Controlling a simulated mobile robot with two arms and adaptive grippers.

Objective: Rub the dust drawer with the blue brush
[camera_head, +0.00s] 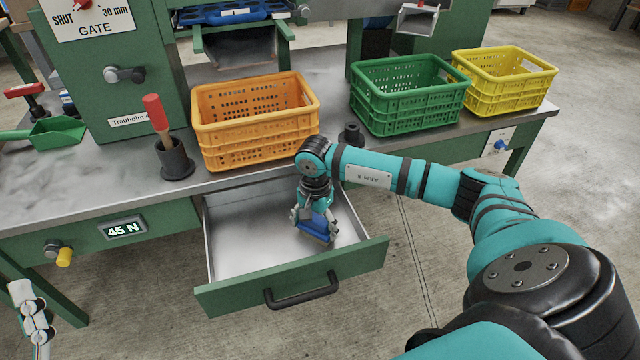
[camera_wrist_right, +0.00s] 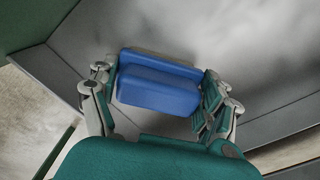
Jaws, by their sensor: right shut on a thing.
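The dust drawer (camera_head: 238,240) is pulled open below the bench, with a green front and a black handle. Its grey metal floor looks pale and patchy. My right gripper (camera_head: 314,221) is inside the drawer, toward its right side, pointing down. It is shut on the blue brush (camera_head: 318,229). In the right wrist view the brush's blue block (camera_wrist_right: 160,88) sits between the two fingers, over the grey floor. Its bristles are mostly hidden, and I cannot tell whether they touch the floor. Part of my left gripper (camera_head: 34,318) shows at the lower left edge; its jaws are unclear.
Orange (camera_head: 262,155), green (camera_head: 415,123) and yellow (camera_head: 512,107) crates stand on the bench above. A red-handled tool (camera_head: 157,115) stands in a black holder (camera_head: 175,160). A yellow-tipped knob (camera_head: 62,254) sticks out left of the drawer. The drawer's left half is clear.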

